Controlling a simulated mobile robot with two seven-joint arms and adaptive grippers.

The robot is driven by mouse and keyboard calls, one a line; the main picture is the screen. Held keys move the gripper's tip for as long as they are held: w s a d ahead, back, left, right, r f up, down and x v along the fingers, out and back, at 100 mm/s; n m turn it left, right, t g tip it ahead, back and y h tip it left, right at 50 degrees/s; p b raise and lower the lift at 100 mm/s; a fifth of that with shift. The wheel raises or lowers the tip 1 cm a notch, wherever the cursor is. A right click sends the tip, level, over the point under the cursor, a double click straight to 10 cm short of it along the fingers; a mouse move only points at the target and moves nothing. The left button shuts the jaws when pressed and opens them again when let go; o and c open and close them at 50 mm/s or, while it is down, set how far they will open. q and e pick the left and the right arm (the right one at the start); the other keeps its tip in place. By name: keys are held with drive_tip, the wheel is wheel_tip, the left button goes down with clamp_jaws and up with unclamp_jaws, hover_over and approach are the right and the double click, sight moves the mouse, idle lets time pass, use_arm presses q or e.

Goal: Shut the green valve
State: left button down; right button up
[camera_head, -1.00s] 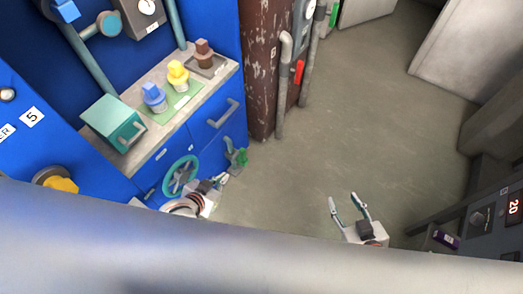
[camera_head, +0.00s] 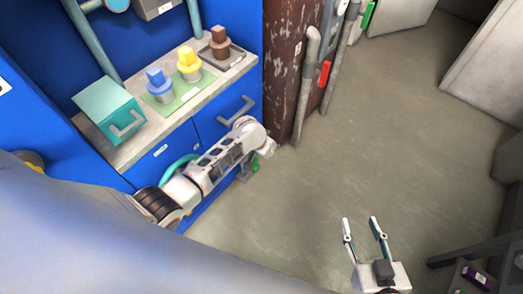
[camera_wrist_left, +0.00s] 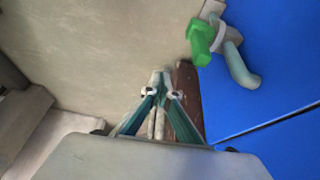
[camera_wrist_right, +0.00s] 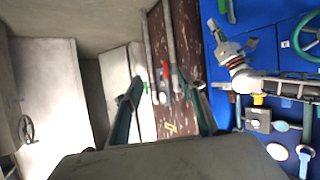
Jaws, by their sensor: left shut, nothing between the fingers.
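The green valve is a small tap with a green handle (camera_head: 255,162) low at the right end of the blue cabinet, partly behind my left arm. In the left wrist view its green handle (camera_wrist_left: 200,42) sits on a grey curved spout beside the blue panel. My left gripper (camera_wrist_left: 160,75) is shut and empty, its tips left of and below the handle in that view, apart from it. In the head view its fingers are hidden by the arm. My right gripper (camera_head: 363,225) is open and empty over the floor, far from the valve.
A teal handwheel (camera_head: 178,165) on the cabinet front is partly behind my left arm. A drawer handle (camera_head: 236,112) sticks out above. The counter holds a teal box (camera_head: 108,105) and blue, yellow and brown knobs. Pipes with a red handle (camera_head: 324,74) stand beyond. The floor (camera_head: 400,150) is clear.

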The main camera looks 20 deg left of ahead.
use_arm(q)
drive_tip(key=w+a+r+g+y+b, duration=0.2)
drive_tip(key=w+g+b, duration=0.4)
drive_tip(key=w+b, duration=0.3)
drive_tip(key=shift+w+a+r+g+y+b, duration=0.3)
drive_tip(key=shift+a+g+b, duration=0.1)
drive_tip(key=shift+a+b, duration=0.1)
use_arm(e)
drive_tip(key=shift+m, duration=0.5)
drive_tip(key=shift+s+a+f, duration=0.15)
drive_tip(key=shift+a+f, duration=0.15)
drive_tip(key=shift+f, duration=0.5)
drive_tip(key=shift+s+a+f, duration=0.2)
drive_tip(key=shift+a+f, duration=0.15)
drive_tip(key=shift+f, duration=0.45)
drive_tip(key=shift+s+a+f, duration=0.15)
drive_tip(key=shift+a+f, duration=0.15)
drive_tip(key=shift+f, duration=0.5)
